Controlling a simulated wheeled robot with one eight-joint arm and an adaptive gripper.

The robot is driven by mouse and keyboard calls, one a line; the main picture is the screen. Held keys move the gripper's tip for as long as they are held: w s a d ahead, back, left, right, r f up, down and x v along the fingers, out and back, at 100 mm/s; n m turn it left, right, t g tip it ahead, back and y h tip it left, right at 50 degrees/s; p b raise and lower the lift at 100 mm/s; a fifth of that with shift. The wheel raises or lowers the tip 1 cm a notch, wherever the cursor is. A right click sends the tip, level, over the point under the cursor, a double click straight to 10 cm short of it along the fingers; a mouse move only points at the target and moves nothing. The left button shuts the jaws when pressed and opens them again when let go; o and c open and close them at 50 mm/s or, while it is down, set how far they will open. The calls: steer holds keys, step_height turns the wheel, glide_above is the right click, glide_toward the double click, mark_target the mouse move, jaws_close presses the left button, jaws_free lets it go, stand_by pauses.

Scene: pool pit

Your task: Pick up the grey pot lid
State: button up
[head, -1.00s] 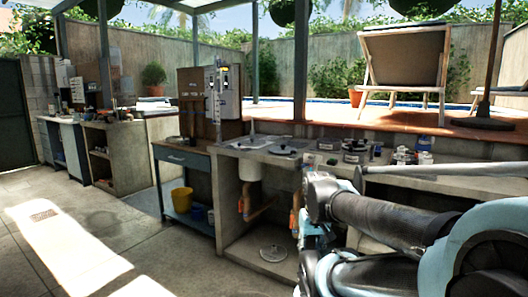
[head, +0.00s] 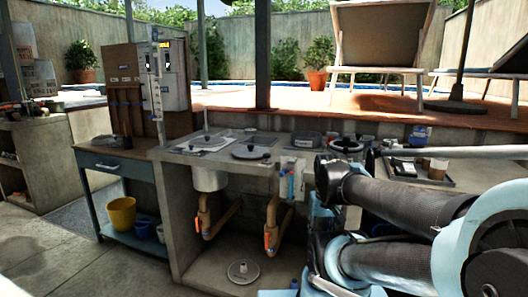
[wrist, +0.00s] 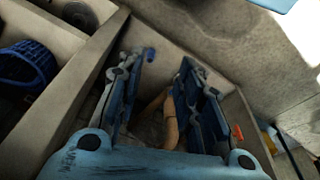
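A round grey lid with a dark knob (head: 251,152) lies on the counter by the sinks in the head view. A paler round disc with a knob (head: 243,271) lies on the floor of the open bay below; I cannot tell for sure which is the pot lid. My gripper (wrist: 168,62) is open in the wrist view, with two blue-grey fingers apart and nothing held. It points down towards the open bay, and tan pipe shows between the fingers, farther off. In the head view my arm hides most of the gripper.
The concrete counter (head: 180,156) holds pans and a dark tray (head: 432,178) at the right. Tan pipes (head: 222,212) hang under the sinks. A blue basket (wrist: 25,66) shows in the wrist view. A side table with a yellow bucket (head: 121,214) stands left. Open floor lies front left.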

steer(key=shift+w+d, duration=0.1)
steer(key=shift+w, duration=0.35)
steer(key=o, duration=0.3)
steer(key=w+a+r+n+t, duration=0.1)
steer(key=w+a+r, duration=0.2)
steer(key=w+r, duration=0.6)
steer(key=w+a+r+n, duration=0.1)
steer(key=w+a+r, duration=0.2)
steer(key=w+r, duration=0.6)
steer(key=w+a+r+n+y, duration=0.2)
steer(key=w+a+r+n, duration=0.1)
steer(key=w+a+r, duration=1.25)
glide_above(251, 150)
steer(key=s, duration=0.2)
steer(key=shift+t, duration=0.4)
steer(key=f, duration=0.9)
steer(key=shift+w+d+f, duration=0.2)
steer(key=shift+d+f, duration=0.15)
steer(key=shift+f, duration=0.05)
steer(key=shift+d+x, duration=0.1)
steer(key=shift+x, duration=1.45)
steer(key=shift+d+x, duration=0.15)
steer(key=shift+x, duration=1.4)
